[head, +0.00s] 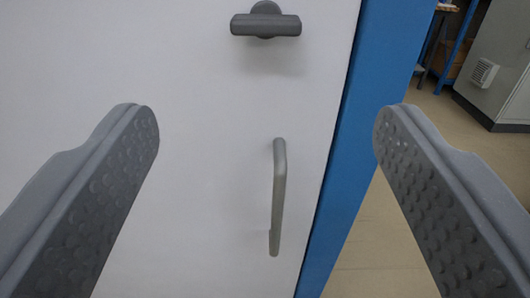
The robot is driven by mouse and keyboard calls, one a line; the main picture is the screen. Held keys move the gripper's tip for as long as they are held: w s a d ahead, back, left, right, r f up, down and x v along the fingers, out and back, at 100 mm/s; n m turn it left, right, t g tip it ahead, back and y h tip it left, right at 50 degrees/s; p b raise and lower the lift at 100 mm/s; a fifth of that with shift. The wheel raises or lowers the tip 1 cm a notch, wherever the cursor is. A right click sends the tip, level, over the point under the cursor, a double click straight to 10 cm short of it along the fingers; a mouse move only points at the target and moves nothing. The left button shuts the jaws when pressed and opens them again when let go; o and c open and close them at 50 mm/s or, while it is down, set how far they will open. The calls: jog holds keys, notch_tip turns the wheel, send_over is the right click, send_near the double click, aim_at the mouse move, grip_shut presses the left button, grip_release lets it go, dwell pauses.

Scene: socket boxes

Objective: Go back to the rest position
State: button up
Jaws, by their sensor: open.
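My gripper (266,125) shows in the head view as two grey fingers with dimpled inner pads, one on the left and one on the right. It is open wide and nothing is between the fingers. Beyond it is a white panel (190,200) that looks like a door. A grey vertical bar handle (279,198) on the panel appears in the gap between the fingers, apart from both. A dark grey horizontal lever or knob (266,24) sits higher on the panel, near the top edge of the view.
A blue upright frame (360,130) borders the panel on its right. Farther right there is open beige floor (375,240). A grey cabinet with a vent (497,70) and a blue-framed shelf (460,45) stand in the back right.

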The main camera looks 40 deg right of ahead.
jog(key=w+a+r+n+t+y, duration=0.15)
jog(key=a+r+y, duration=0.25)
jog(key=a+r, duration=0.4)
jog(key=w+a+r+n+y, duration=0.2)
jog(key=a+r+y, duration=0.3)
jog(key=r, duration=0.5)
jog(key=s+r+n+g+y+p, duration=0.1)
jog(key=s+r+n, duration=0.2)
jog(key=s+r, duration=1.1)
notch_tip(320, 180, up, 4)
jog(key=shift+s+d+f, duration=0.1)
jog(key=shift+s+d, duration=0.05)
jog(key=shift+d, duration=0.15)
